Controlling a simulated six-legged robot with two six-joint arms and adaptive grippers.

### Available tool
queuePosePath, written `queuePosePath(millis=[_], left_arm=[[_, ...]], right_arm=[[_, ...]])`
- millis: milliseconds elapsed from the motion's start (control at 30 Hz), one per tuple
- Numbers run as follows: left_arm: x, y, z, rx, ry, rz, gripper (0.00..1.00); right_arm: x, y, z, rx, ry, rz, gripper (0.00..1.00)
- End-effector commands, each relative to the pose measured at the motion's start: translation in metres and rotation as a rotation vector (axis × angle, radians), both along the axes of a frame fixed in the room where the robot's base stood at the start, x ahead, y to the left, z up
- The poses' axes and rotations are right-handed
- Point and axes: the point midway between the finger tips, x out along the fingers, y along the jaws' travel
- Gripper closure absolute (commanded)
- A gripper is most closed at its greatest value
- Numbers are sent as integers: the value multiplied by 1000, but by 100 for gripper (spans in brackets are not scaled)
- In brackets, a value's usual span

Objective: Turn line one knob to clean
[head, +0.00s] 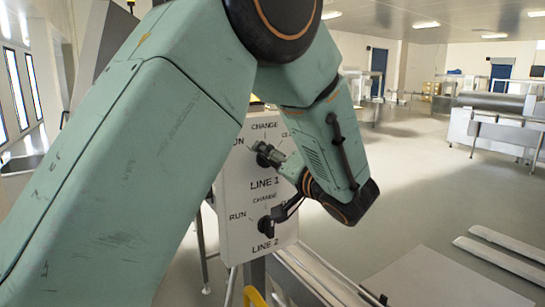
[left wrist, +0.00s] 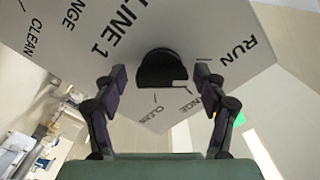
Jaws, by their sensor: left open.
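A white control panel (head: 232,180) carries two black knobs, each with RUN, CHANGE and CLEAN marks. The line one knob (head: 262,149) is the upper one, partly covered by a finger in the head view. The line two knob (head: 266,226) is below it. My left gripper (head: 268,183) is open in front of the panel. In the left wrist view, my left gripper (left wrist: 162,76) has one finger on each side of the line one knob (left wrist: 160,67), with gaps on both sides. Which mark the line one knob points at is unclear. My right gripper is not in view.
A metal rail structure (head: 310,277) extends from below the panel. Steel equipment (head: 490,120) stands far back at the right, and a sink (head: 22,162) is at the far left. The floor between is largely open.

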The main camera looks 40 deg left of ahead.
Motion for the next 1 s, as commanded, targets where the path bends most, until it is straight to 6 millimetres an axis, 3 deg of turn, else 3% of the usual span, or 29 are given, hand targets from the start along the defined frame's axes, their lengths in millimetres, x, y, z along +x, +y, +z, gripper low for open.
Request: queuePosePath(millis=[333, 900, 1000], left_arm=[[-2, -1, 0, 0, -1, 0, 30], [0, 0, 0, 1, 0, -4, 78], [0, 1, -1, 0, 1, -1, 83]], right_arm=[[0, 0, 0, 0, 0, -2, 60], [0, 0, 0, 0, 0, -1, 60], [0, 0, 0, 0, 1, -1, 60]])
